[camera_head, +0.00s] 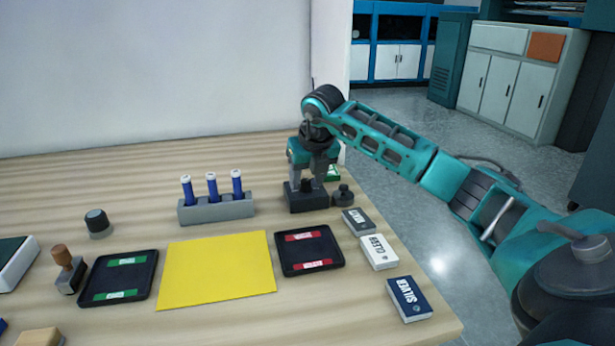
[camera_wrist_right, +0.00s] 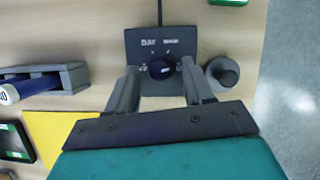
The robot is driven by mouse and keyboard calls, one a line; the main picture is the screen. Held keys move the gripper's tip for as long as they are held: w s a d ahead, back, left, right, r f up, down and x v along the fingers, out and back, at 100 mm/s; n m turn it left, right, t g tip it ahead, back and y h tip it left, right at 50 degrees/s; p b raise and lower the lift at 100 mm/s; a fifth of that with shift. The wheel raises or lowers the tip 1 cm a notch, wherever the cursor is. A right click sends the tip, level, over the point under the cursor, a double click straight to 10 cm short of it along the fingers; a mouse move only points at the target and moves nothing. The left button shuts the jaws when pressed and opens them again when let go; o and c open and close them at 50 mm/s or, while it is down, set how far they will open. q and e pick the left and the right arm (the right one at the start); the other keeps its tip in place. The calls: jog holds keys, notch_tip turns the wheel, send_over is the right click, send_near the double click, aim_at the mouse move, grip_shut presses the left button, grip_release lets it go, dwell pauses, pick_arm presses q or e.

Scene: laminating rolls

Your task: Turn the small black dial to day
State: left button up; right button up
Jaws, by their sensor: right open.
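The small black dial (camera_wrist_right: 160,69) sits on a dark square box (camera_wrist_right: 150,42); a DAY label shows at the upper left of its face and a second, blurred label to the right. A pale mark shows on the dial's right side; its exact setting is unclear. My right gripper (camera_wrist_right: 160,78) is open, with one finger on each side of the dial; I cannot tell if they touch it. In the head view, my right gripper (camera_head: 307,183) points down over the same box (camera_head: 306,201). My left gripper is not in view.
A dark round knob (camera_head: 342,195) stands close right of the box. A grey rack (camera_head: 217,208) with blue tubes stands to its left. Black trays (camera_head: 311,264), a yellow sheet (camera_head: 217,270) and several small boxes (camera_head: 409,299) lie nearer. The table's right edge is close.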

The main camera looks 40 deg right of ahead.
jog(key=shift+c, duration=0.3)
grip_shut()
